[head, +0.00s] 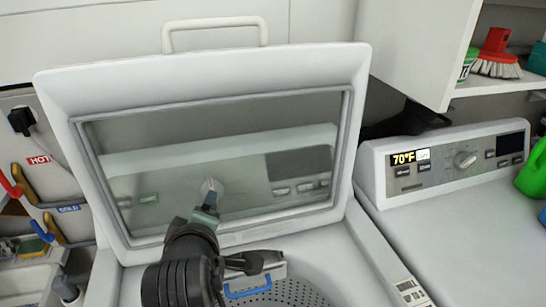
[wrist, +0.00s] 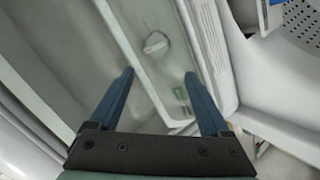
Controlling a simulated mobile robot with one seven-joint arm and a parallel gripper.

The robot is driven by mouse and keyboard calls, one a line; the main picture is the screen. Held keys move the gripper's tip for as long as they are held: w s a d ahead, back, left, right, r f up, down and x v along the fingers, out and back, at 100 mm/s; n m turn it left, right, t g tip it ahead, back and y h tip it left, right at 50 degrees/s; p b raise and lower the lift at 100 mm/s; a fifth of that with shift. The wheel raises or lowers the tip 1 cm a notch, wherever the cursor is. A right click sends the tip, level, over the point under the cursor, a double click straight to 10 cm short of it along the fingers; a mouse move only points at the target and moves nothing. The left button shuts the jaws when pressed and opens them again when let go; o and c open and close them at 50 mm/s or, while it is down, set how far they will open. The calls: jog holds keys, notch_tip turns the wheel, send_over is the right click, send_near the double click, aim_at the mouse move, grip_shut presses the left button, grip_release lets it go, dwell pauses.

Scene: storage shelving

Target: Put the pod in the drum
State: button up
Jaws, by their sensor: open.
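The drum (head: 288,293) is a perforated metal basket under the raised lid of the left washer. Only part of its rim and wall shows at the bottom of the head view, and it also shows at the top right of the wrist view (wrist: 302,22). My gripper (head: 208,200) is in front of the lid's glass, above and behind the drum opening. In the wrist view its two blue fingers (wrist: 160,78) are spread apart with nothing between them. I cannot make out a pod in either view.
The raised lid (head: 205,80) with its glass window stands close behind my gripper. A blue-edged part (head: 254,291) is at the drum's rim. A second machine (head: 450,165) stands right, below an open cabinet door (head: 425,45). A green jug (head: 533,170) is at the far right.

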jog(key=d+r+m+t, duration=0.4)
jog(key=r+m+t, duration=0.1)
jog(key=r, duration=1)
jog(key=s+d+r+m+t, duration=0.2)
jog(key=s+r+m+t, duration=0.1)
jog(key=r, duration=0.5)
jog(key=s+d+r+m+t+h, duration=0.1)
jog(key=s+d+r+m+t, duration=0.2)
jog(key=s+r, duration=0.3)
jog(key=s+d+r+m+t+h, duration=0.1)
jog(key=s+d+r+m+t, duration=0.2)
jog(key=r, duration=0.9)
jog(key=shift+s+d+t, duration=0.25)
jog(key=shift+s+t, duration=0.45)
jog(key=shift+s, duration=0.5)
jog(key=shift+r+p, duration=0.2)
jog(key=shift+p, duration=0.1)
